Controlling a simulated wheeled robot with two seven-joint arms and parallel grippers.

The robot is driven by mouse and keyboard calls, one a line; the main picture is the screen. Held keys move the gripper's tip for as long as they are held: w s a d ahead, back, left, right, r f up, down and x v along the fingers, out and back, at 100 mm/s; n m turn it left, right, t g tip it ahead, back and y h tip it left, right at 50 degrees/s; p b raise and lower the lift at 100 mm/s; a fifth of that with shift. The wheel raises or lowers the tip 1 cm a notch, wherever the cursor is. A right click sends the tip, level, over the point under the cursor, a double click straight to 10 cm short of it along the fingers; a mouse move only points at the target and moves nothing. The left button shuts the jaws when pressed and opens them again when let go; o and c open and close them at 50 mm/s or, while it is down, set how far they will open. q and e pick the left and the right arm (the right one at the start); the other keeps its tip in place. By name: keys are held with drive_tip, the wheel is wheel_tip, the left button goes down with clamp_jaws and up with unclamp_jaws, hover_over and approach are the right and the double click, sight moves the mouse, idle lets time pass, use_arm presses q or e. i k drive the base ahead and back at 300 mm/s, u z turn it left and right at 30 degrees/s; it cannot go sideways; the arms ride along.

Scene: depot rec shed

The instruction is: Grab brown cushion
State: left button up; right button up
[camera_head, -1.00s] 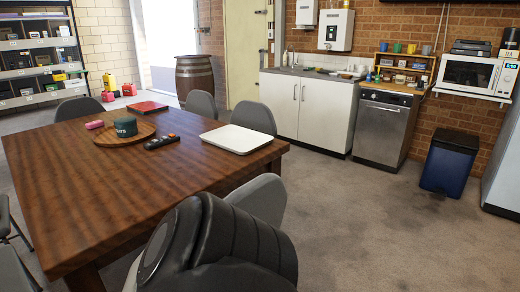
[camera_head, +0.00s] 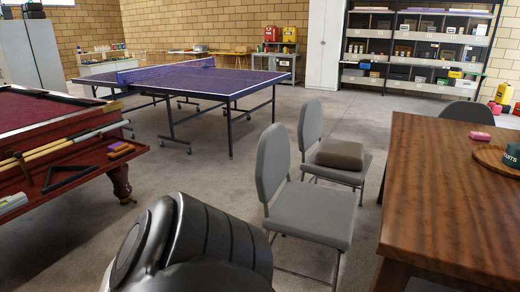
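A brown cushion (camera_head: 340,154) lies flat on the seat of the farther of two grey chairs (camera_head: 318,125), to the left of the wooden table. It is in plain sight, apart from any part of me. A dark, rounded part of my own body fills the bottom of the view, left of the nearer chair. Neither of my grippers shows in the view.
A nearer grey chair (camera_head: 308,212) stands in front of the cushion's chair. The wooden table (camera_head: 440,190) is on the right. A pool table (camera_head: 40,112) is on the left, a purple table-tennis table (camera_head: 215,80) behind. Carpet between them is clear.

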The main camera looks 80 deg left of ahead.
sight(330, 153)
drive_tip(key=u, duration=2.75)
drive_tip(key=i, duration=1.65)
drive_tip(key=u, duration=0.85)
drive_tip(key=i, duration=2.45)
drive_tip(key=z, duration=1.1)
drive_tip(key=i, duration=1.2)
drive_tip(key=z, duration=1.75)
drive_tip(key=i, duration=2.4)
drive_tip(key=z, duration=0.05)
